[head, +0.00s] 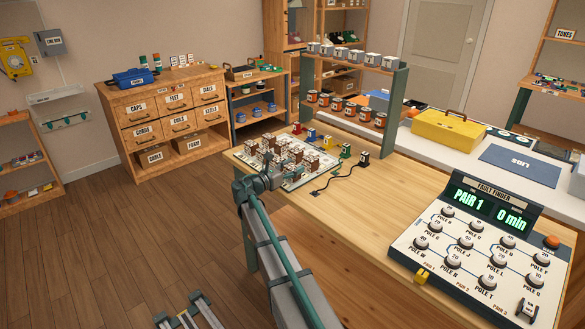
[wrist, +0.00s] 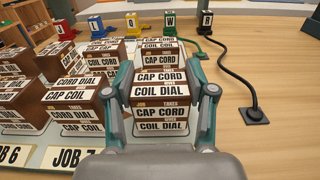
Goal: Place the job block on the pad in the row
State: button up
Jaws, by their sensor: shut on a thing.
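My gripper (wrist: 161,75) has its two fingers on either side of a brown job block (wrist: 160,76) with white labels reading CAP CORD and COIL DIAL. More brown blocks (wrist: 75,108) stand close on the left. They stand on a pale board (head: 303,181) at the table's left end in the head view, with my gripper (head: 266,178) at its near edge. JOB 6 and JOB 7 labels (wrist: 72,157) show on its near edge. The fingertips and any empty pad are hard to make out.
Small coloured lettered blocks stand behind the board, including a green one (head: 345,151) and a black one (head: 364,159) with cables. A shelf rack (head: 395,105) rises behind them. The fault finder panel (head: 480,245) is at right. Bare table (head: 385,200) lies between.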

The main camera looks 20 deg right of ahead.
jog(key=o, duration=1.2)
jog(key=shift+f, duration=0.1)
jog(key=shift+c, duration=0.2)
jog(key=shift+a, duration=0.2)
jog(key=v, duration=1.2)
jog(key=s+d+f+m+g+y, duration=0.15)
jog(key=s+f, duration=0.45)
jog(key=f, duration=0.6)
jog(key=s+f+m+g+y, duration=0.25)
jog(key=s+f, duration=0.35)
jog(key=f, duration=0.6)
jog(key=s+a+f+m+g+y, duration=0.2)
jog(key=s+f+m+y, duration=0.3)
jog(key=s+f, duration=1)
jog(key=s+a+f+m+g+y, duration=0.2)
jog(key=s+a+f+m, duration=0.1)
jog(key=s, duration=0.7)
jog(key=s+a+f+m+g+y, duration=0.2)
jog(key=s+a+f+m+y, duration=0.1)
jog(key=s, duration=0.8)
jog(key=s+a+f+m+g+y, duration=0.2)
jog(key=s+a+f+m, duration=0.3)
jog(key=s, duration=0.5)
jog(key=shift+a+f+m+y+b, duration=0.2)
jog(key=shift+a+m+y+b, duration=0.1)
jog(key=shift+a+m+y, duration=0.4)
jog(key=shift+s+d, duration=0.15)
jog(key=shift+d, duration=0.15)
